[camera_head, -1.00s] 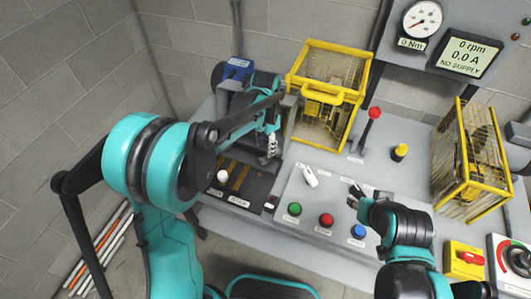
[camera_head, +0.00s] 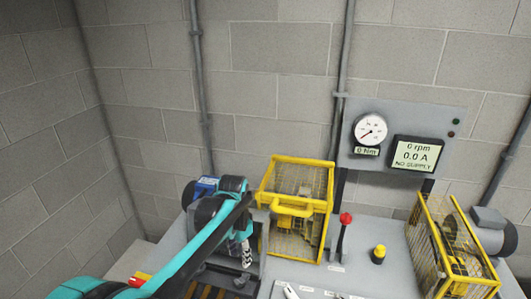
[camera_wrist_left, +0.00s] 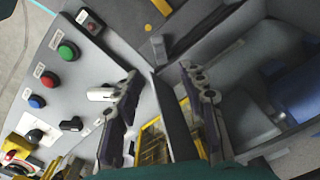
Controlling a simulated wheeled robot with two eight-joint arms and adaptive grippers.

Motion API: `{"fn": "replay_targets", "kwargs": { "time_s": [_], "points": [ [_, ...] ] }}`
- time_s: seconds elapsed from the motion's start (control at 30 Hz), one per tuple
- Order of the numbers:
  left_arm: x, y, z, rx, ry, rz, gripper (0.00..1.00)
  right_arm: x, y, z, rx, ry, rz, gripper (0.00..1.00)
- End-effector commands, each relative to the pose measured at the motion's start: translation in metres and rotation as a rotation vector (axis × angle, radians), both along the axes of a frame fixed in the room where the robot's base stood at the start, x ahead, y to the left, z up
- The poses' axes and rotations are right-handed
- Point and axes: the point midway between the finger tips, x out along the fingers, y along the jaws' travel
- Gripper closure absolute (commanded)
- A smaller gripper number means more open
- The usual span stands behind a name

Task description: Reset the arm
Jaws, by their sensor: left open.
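My left arm (camera_head: 190,258) comes in from the lower left of the head view and reaches over the bench. My left gripper (camera_head: 246,254) hangs down in front of the left yellow cage, empty. In the left wrist view my left gripper's two fingers (camera_wrist_left: 158,72) stand apart with nothing held between them. A white switch (camera_wrist_left: 102,94) appears beside one finger there; I cannot tell how near it is. My right arm and gripper are outside both current views.
The left yellow cage (camera_head: 295,208) stands right of my left gripper. A red-topped lever (camera_head: 345,219), a yellow knob (camera_head: 378,254) and another yellow cage (camera_head: 446,250) are farther right. A gauge (camera_head: 370,130) and display (camera_head: 415,155) sit above. Green (camera_wrist_left: 67,50), red (camera_wrist_left: 50,80) and blue (camera_wrist_left: 37,101) buttons show too.

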Motion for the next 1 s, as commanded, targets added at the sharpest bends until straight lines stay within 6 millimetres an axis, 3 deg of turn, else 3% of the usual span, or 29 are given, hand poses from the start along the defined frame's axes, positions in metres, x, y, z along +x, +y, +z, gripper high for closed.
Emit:
{"fn": "replay_targets", "kwargs": {
  "time_s": [0.17, 0.43, 0.7, 1.0],
  "points": [
    [-0.029, 0.013, 0.021, -0.013, -0.079, 0.097, 0.59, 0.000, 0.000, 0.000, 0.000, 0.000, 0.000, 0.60],
    [-0.105, 0.040, 0.045, -0.075, -0.296, 0.356, 0.59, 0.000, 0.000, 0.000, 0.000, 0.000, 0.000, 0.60],
    [-0.170, 0.059, 0.033, -0.169, -0.494, 0.592, 0.59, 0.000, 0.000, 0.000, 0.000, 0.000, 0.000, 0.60],
    [-0.194, 0.066, 0.018, -0.225, -0.585, 0.698, 0.59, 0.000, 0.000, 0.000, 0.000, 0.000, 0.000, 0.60]
  ]
}}
